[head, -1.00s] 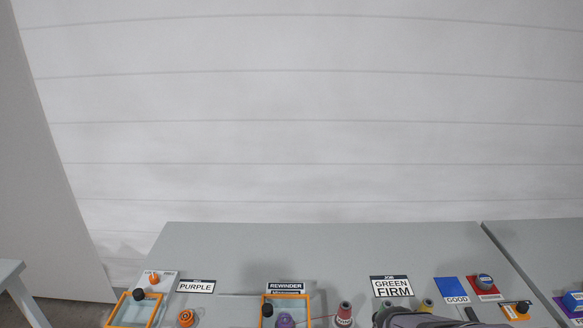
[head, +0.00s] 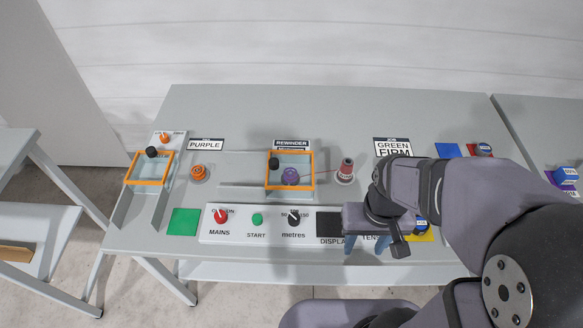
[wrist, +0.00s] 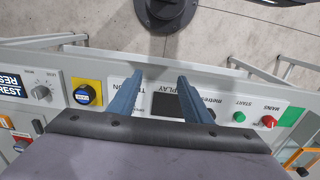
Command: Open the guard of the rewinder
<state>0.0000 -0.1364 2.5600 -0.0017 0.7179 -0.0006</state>
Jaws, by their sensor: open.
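The rewinder, marked by a REWINDER sign (head: 291,143), stands mid-table in the head view. Its guard is an orange-edged frame (head: 313,172) with a black knob (head: 274,163) at its upper left. The frame appears to lie flat over the box, so the guard looks closed. A purple spool (head: 290,176) shows within it. My gripper (head: 365,247) is open and empty, right of and nearer than the rewinder, over the front panel's display end. In the wrist view my gripper (wrist: 159,78) has both blue fingers apart with nothing between them.
A cone of red thread (head: 345,171) stands close right of the rewinder, its thread running to it. A second orange-framed box (head: 146,183) is at the left. The front panel (head: 270,236) carries a red MAINS knob (head: 221,215) and green START button (head: 257,219).

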